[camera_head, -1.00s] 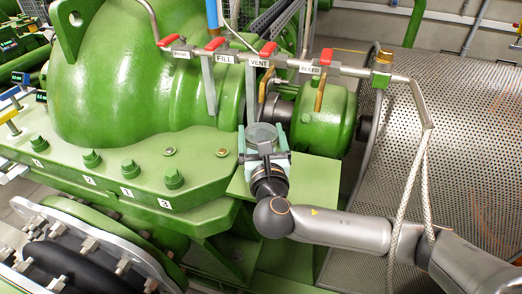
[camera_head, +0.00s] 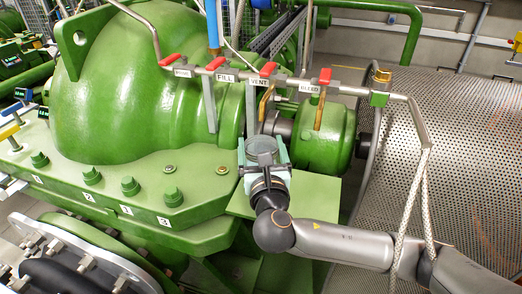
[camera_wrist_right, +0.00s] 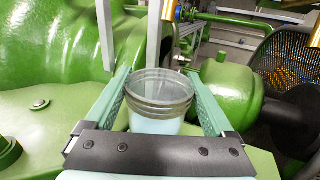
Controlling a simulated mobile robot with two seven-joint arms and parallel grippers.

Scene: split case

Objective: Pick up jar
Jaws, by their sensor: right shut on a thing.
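The jar (camera_head: 262,146) is clear, with a ribbed threaded neck and an open top. My right gripper (camera_head: 264,160) is shut on it, with one finger on each side. In the right wrist view the jar (camera_wrist_right: 160,98) stands upright between the two green fingers of the gripper (camera_wrist_right: 160,105), and its lower part looks pale. Its base is hidden behind the gripper body, so I cannot tell whether it touches the green plate (camera_head: 315,190) below. My left gripper is not in view.
A pipe with red-handled valves (camera_head: 268,69) labelled FILL, VENT and BLEED runs just behind and above the jar. Green machine casing (camera_head: 130,90) stands to the left. A perforated guard (camera_head: 450,150) and a hanging rope (camera_head: 404,205) are on the right, the rope crossing my right arm.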

